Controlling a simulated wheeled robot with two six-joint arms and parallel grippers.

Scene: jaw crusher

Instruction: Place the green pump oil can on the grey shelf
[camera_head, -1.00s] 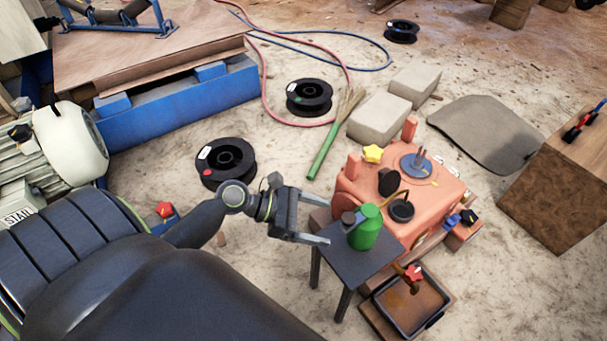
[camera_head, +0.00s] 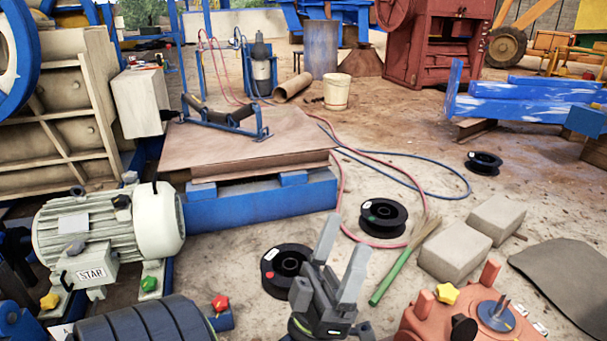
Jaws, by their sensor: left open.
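My left gripper (camera_head: 343,254) is at the bottom middle, its two grey fingers pointing up and apart, with nothing between them. It is above the ground, in front of a black cable reel and left of an orange machine. The green pump oil can is not in view now. I cannot make out a grey shelf in this view. My right gripper is not in view.
An orange machine (camera_head: 470,315) with a yellow knob is at the lower right. Black reels (camera_head: 287,268), concrete blocks (camera_head: 455,252) and a green-handled broom (camera_head: 392,275) lie on the ground.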

